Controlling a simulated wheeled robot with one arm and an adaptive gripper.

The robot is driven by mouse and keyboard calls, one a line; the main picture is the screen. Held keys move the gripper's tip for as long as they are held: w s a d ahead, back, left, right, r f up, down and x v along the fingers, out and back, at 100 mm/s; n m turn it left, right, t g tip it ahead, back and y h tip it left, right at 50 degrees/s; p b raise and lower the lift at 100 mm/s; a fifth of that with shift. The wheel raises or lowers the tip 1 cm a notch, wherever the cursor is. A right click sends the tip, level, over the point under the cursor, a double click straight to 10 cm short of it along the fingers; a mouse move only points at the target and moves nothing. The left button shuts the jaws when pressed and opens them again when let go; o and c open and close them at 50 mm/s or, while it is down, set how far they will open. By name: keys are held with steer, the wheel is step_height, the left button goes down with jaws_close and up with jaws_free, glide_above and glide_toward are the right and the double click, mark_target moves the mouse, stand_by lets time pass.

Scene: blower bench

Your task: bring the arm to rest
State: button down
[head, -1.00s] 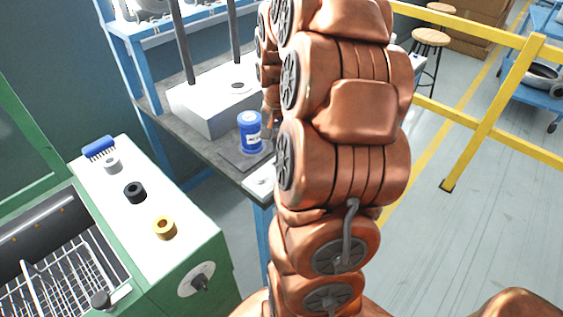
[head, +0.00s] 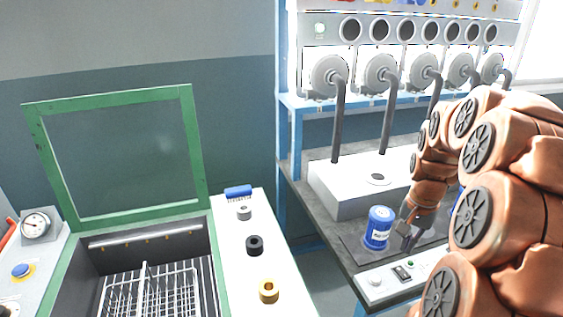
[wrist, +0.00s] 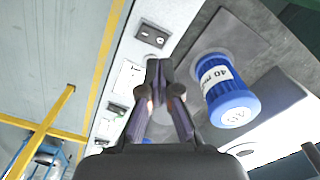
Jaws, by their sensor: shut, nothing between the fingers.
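My copper-coloured arm fills the right of the head view and bends down over the workbench. My gripper (head: 407,231) is at its lower end, just right of a blue jar, low over the bench near its front control strip. In the wrist view my gripper (wrist: 159,75) has its fingers together with nothing between them. The blue jar (head: 379,228) stands upright on a dark mat. It also shows in the wrist view (wrist: 225,92), apart from the fingers, with a "40" label.
A white box unit (head: 340,192) with dark pipes stands behind the jar. A green-framed washer (head: 196,222) with a raised lid and wire basket (head: 150,292) is at left. Its white top holds a brush (head: 238,192) and black (head: 254,245) and yellow (head: 268,291) rings. A yellow rail (wrist: 45,128) shows in the wrist view.

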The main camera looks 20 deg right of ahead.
steer(key=s+a+r+n+p, duration=0.2)
steer(key=a+r+n, duration=0.1)
steer(key=a, duration=0.5)
steer(key=s+a+r+n+p, duration=0.1)
steer(key=s+a+r+n, duration=0.15)
steer(key=a, duration=0.65)
steer(key=s+a+r+n+g+p, duration=0.1)
steer(key=s+a+n+p, duration=0.2)
steer(key=s+a+n, duration=0.3)
steer(key=s+a, duration=0.4)
steer(key=s, duration=0.2)
steer(key=shift+s+a+r+n+g, duration=0.2)
steer(key=shift+s+a+n+g, duration=0.15)
steer(key=shift+a+g, duration=0.05)
